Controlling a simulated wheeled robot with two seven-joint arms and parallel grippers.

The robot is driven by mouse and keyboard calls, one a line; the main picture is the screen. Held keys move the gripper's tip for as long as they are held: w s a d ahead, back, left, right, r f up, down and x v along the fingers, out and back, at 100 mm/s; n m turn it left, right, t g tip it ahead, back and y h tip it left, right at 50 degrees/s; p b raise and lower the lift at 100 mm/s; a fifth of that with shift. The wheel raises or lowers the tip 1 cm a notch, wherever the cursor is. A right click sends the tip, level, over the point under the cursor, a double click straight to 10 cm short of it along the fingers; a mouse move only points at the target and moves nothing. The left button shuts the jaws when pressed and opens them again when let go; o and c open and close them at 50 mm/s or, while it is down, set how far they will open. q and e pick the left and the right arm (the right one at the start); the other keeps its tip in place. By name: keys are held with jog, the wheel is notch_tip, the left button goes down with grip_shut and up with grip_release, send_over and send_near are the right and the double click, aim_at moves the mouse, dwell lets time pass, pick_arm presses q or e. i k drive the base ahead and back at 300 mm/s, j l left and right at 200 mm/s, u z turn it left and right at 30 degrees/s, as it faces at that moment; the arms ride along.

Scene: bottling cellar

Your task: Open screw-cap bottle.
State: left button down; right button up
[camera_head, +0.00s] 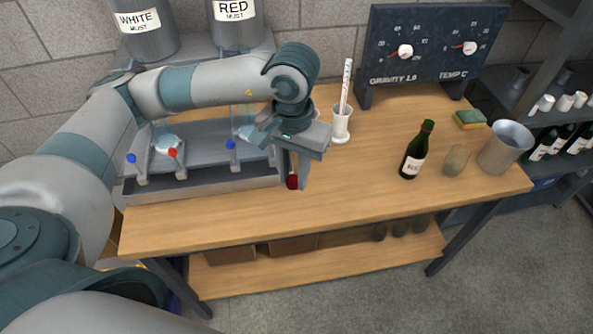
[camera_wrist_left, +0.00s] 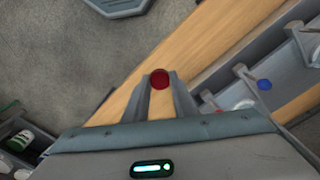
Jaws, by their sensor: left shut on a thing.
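A dark green wine bottle (camera_head: 414,150) with a white label stands upright on the wooden table in the head view, right of the middle. No separate cap can be made out on its mouth at this size. My left gripper (camera_head: 298,180) points down over the table, left of the bottle and well apart from it. It is shut on a small round dark red cap (camera_head: 292,181). In the left wrist view the cap (camera_wrist_left: 160,79) sits between the two fingertips of my left gripper (camera_wrist_left: 161,84). My right gripper is in neither view.
A white cup (camera_head: 341,132) with a tall thermometer-like stick stands behind the gripper. A grey filler trough (camera_head: 210,182) with tap levers lies left. A beige cup (camera_head: 456,160), metal jug (camera_head: 503,148) and sponge (camera_head: 469,119) stand right. The table front (camera_head: 350,200) is clear.

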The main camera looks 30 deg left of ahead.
aim_at(417, 149)
jog(key=i+l, duration=0.2)
jog(key=l, duration=0.2)
jog(key=i+l, duration=0.25)
jog(key=l, duration=0.15)
jog(key=i+l+u, duration=0.1)
jog(key=l, duration=0.3)
jog(key=i+l, duration=0.45)
jog(key=i, duration=0.35)
